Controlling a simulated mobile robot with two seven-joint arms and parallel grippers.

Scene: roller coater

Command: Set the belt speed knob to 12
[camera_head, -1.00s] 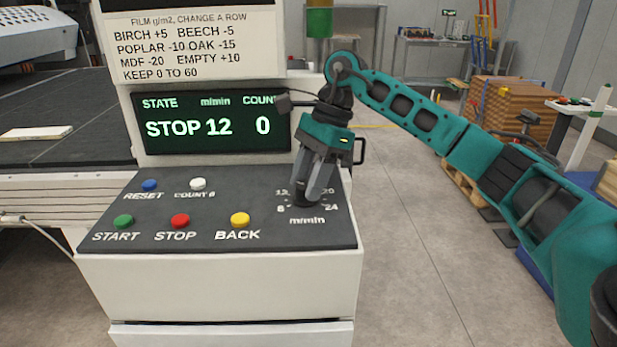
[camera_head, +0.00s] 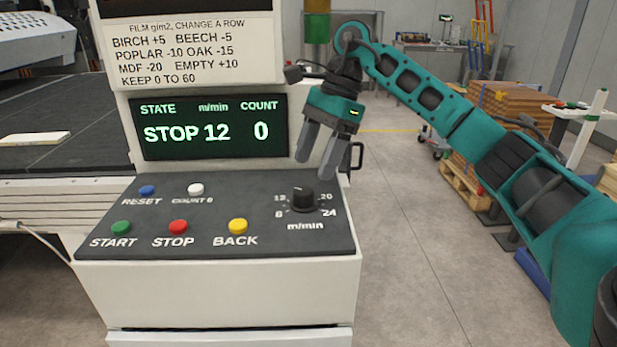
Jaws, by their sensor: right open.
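The black belt speed knob (camera_head: 302,197) stands at the right of the dark control panel (camera_head: 265,190), above the "m/min" label. Marks 6, 12, 20 and 24 show around it. Its pointer is too small to read. The display (camera_head: 209,128) reads STOP, 12 m/min and count 0. My right gripper (camera_head: 315,167) is above and slightly right of the knob, clear of it. Its two grey fingers are apart with nothing between them. My left gripper is out of view.
Blue, white, green, red and yellow buttons (camera_head: 237,226) sit left of the knob. A black handle (camera_head: 353,160) sticks out at the cabinet's right side, close to my right fingers. A pallet with stacked boards (camera_head: 505,105) stands further right.

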